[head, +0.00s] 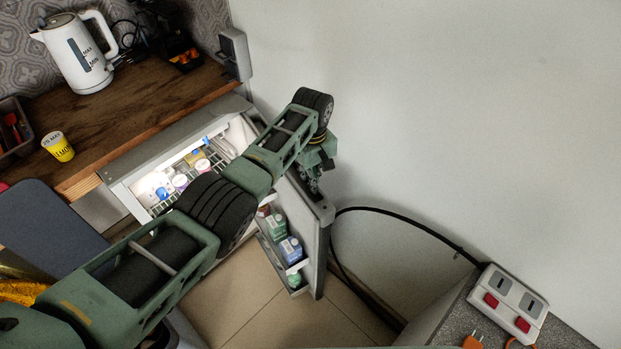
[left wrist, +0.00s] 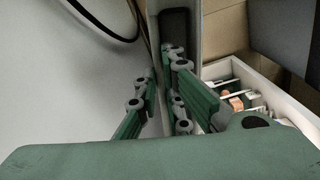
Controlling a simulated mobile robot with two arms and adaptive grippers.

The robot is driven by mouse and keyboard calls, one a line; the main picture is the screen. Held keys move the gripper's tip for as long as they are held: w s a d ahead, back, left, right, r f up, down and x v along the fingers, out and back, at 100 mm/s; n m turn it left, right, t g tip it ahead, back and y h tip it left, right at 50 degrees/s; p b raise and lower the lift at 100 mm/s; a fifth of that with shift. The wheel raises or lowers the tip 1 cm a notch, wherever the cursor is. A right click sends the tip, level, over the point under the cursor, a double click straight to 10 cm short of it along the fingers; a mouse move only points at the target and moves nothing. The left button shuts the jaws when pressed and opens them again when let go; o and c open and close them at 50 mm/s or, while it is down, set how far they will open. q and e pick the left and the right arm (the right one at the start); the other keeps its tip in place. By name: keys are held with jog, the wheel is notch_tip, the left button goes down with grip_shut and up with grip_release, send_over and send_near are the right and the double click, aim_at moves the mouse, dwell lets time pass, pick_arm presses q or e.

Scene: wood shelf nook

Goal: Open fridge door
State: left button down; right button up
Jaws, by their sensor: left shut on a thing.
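The small fridge (head: 150,165) stands under the wooden counter, with its lit inside and shelf of food showing. Its door (head: 318,245) stands well open, swung out toward the right wall, with cartons in its inner racks. My left arm reaches across the front of the fridge. My left gripper (head: 314,186) is shut on the top part of the door near its free edge. In the left wrist view the fingers (left wrist: 160,100) sit on either side of the door's edge (left wrist: 186,25). The arm hides part of the fridge opening. My right gripper is not in view.
A white kettle (head: 78,58) and a yellow cup (head: 58,146) stand on the wooden counter (head: 125,105). A black cable (head: 400,213) runs along the right wall to a socket box (head: 508,303). Tiled floor (head: 235,300) shows before the fridge.

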pick_arm(q)
jog(key=shift+w+r, duration=0.2)
jog(key=shift+w, duration=0.05)
jog(key=c, duration=2.3)
grip_release()
jog(key=o, duration=0.4)
jog(key=shift+s+f, duration=0.1)
jog(key=shift+o, duration=0.2)
jog(key=shift+r, duration=0.2)
notch_tip(320, 180, up, 12)
jog(key=shift+f, duration=0.2)
